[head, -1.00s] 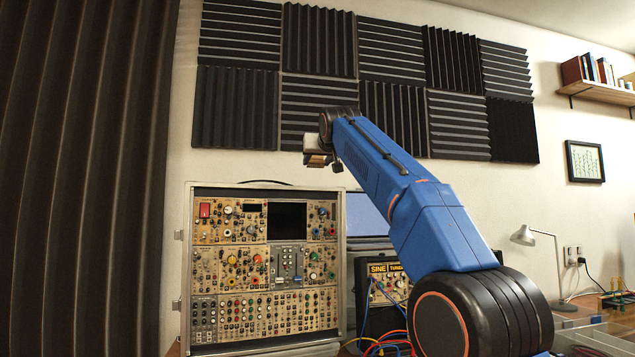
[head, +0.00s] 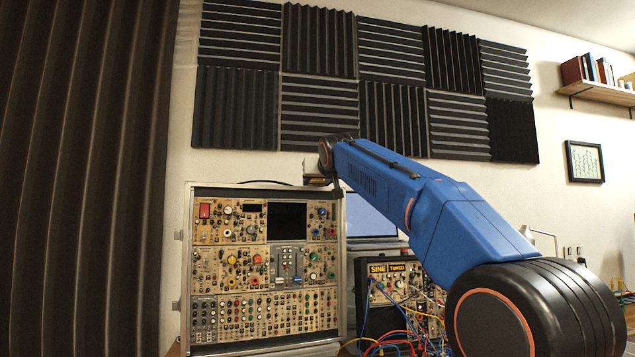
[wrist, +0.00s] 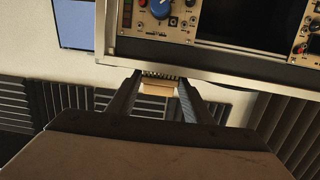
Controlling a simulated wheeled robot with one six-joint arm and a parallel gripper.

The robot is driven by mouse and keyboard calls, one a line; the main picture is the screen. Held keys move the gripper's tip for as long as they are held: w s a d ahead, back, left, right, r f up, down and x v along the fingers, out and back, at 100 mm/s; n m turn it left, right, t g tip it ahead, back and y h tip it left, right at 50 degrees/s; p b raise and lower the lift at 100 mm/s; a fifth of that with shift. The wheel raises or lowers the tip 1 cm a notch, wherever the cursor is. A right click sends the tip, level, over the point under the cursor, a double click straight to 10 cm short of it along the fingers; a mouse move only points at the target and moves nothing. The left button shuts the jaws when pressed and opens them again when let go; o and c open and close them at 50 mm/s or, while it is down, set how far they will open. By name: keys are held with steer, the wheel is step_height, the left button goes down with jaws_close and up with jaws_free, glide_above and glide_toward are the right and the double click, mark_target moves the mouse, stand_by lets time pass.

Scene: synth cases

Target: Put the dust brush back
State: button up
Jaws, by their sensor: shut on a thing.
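My gripper (wrist: 160,84) is shut on the dust brush (wrist: 157,90), a small tan block with dark bristles between the two dark fingers in the wrist view. The bristle end points toward the metal edge of the synth case (wrist: 225,72); I cannot tell whether they touch. In the head view my gripper (head: 317,169) is just above the top right part of the synth case (head: 341,270), partly hidden by my wrist. The brush cannot be made out clearly there.
Dark foam panels (head: 320,110) cover the wall behind. A screen (head: 370,217) and a smaller synth (head: 392,268) with tangled patch cables (head: 395,342) stand right of the case. A dark curtain (head: 85,180) hangs at left. A shelf (head: 600,95) is far right.

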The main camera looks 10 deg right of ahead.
steer(key=o, duration=1.1)
steer(key=shift+f, duration=0.1)
steer(key=shift+s+r, duration=0.2)
steer(key=shift+s, duration=0.05)
steer(key=s, duration=0.3)
steer(key=s+r, duration=0.1)
steer(key=s, duration=0.7)
steer(key=shift+s+r, duration=0.2)
steer(key=shift+r, duration=0.15)
